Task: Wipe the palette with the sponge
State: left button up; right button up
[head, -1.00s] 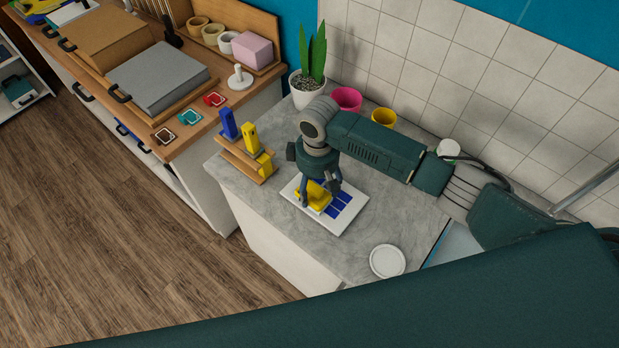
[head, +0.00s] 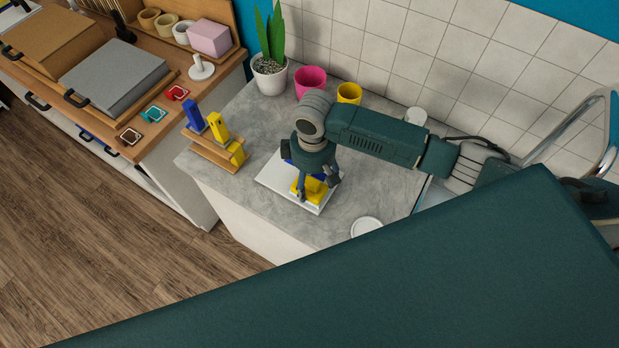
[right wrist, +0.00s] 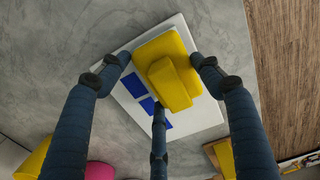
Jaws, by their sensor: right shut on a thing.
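The white palette (head: 268,182) lies flat on the grey counter. Blue patches show on it, at its back left in the head view and uncovered beside the sponge in the right wrist view (right wrist: 142,92). A yellow sponge (right wrist: 168,70) with a raised grip block is over the palette; it also shows in the head view (head: 309,187). My right gripper (head: 317,184) points down with its fingers around the sponge, shut on it. Whether the sponge's underside touches the palette is hidden. My left gripper is not in view.
A wooden rack (head: 212,157) with blue and yellow tools stands left of the palette. A white round dish (head: 366,226) lies to the right. A potted plant (head: 270,72), a pink cup (head: 310,80) and a yellow cup (head: 349,93) stand behind, near the tiled wall.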

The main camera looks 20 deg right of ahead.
jog(key=shift+w+d, duration=0.1)
dwell(0.3)
jog(key=shift+w+d, duration=1.1)
jog(key=shift+d, duration=0.2)
jog(key=shift+w+d, duration=0.75)
jog(key=shift+d, duration=0.2)
